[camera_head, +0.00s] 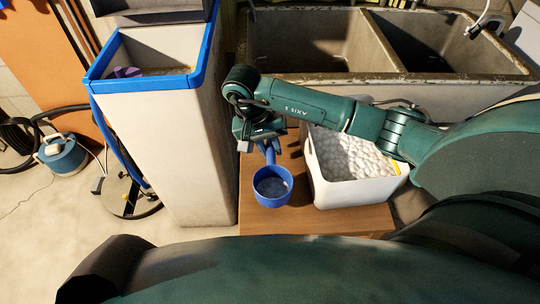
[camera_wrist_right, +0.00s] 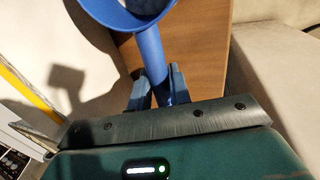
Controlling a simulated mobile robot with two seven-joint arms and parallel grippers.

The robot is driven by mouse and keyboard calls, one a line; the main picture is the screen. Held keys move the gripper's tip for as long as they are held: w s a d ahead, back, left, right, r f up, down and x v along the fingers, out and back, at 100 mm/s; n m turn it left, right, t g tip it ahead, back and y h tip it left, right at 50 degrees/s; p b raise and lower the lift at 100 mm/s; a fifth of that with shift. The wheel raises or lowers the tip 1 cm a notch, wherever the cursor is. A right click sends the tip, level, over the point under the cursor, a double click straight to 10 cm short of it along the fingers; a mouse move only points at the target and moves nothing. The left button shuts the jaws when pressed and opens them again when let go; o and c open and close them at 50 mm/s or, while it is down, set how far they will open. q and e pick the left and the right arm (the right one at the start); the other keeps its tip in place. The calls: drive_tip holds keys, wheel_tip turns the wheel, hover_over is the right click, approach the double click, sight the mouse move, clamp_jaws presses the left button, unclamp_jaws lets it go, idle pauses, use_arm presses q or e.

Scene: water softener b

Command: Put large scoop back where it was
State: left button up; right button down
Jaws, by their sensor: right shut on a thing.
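The large scoop (camera_head: 272,187) is blue with a round cup and a straight handle. My right gripper (camera_head: 268,140) is shut on its handle and holds it over the wooden table, left of the white bin. In the right wrist view the scoop's handle (camera_wrist_right: 150,55) runs between the two fingers of the right gripper (camera_wrist_right: 158,88), and the cup is cut off at the top edge. I cannot tell whether the cup touches the table. My left gripper is not in view.
A white bin (camera_head: 347,193) of white pellets stands on the wooden table (camera_head: 310,222). Left of it is a tall white softener tank (camera_head: 183,150) with a blue rim, open, with a purple item (camera_head: 127,72) inside. A concrete double sink (camera_head: 310,40) is behind.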

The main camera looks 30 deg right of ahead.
sight(270, 155)
drive_tip(key=shift+f, duration=1.6)
drive_tip(key=shift+f, duration=0.1)
drive_tip(key=shift+f, duration=0.15)
drive_tip(key=c, duration=1.3)
unclamp_jaws()
drive_tip(key=v, duration=1.2)
drive_tip(key=shift+r+p, duration=0.25)
drive_tip(key=shift+p, duration=0.05)
